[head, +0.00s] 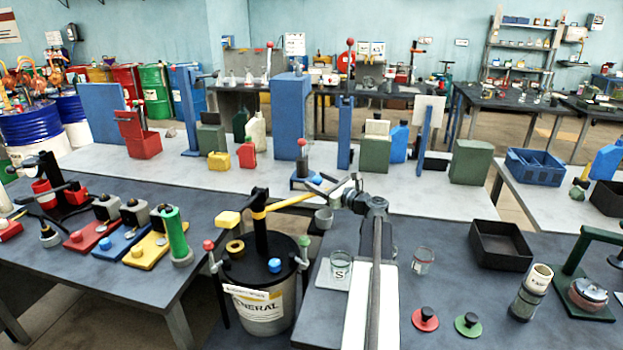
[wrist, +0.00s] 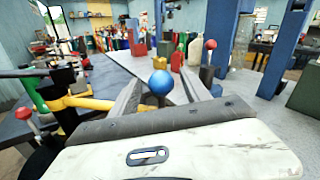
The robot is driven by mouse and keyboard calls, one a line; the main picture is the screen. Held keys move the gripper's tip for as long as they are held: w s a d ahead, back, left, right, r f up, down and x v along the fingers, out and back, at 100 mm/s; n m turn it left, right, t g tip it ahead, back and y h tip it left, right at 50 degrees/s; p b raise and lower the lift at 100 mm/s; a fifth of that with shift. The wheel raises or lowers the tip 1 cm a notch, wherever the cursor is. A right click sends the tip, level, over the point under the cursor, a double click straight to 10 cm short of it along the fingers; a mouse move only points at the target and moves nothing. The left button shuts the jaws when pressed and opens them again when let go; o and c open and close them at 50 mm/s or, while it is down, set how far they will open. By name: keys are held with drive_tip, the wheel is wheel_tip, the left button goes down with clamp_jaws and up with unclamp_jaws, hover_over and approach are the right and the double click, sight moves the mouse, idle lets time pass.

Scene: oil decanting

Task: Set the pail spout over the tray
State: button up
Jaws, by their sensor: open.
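The pail (head: 262,310) is labelled GENERAL and stands at lower centre with a dark lid. A black pump post rises from it, and a yellow spout arm (head: 288,202) points right from the post; it also shows in the wrist view (wrist: 88,103). A blue knob (head: 315,179) sits near the arm's far end. My gripper (head: 328,191) is open there, its fingers either side of the blue knob (wrist: 160,82) in the wrist view; contact cannot be told. A grey cup-like end (head: 323,215) hangs below. A black tray (head: 474,258) lies on the right table.
A jar marked S (head: 341,265) stands on a pale plate between pail and tray, with a second clear jar (head: 423,260) to its right. Red (head: 425,319) and green (head: 467,325) knobbed discs lie at the table front. A cylindrical canister (head: 525,305) stands right.

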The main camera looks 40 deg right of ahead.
drive_tip(key=w, duration=0.4)
drive_tip(key=shift+d, duration=0.15)
clamp_jaws()
idle(1.0)
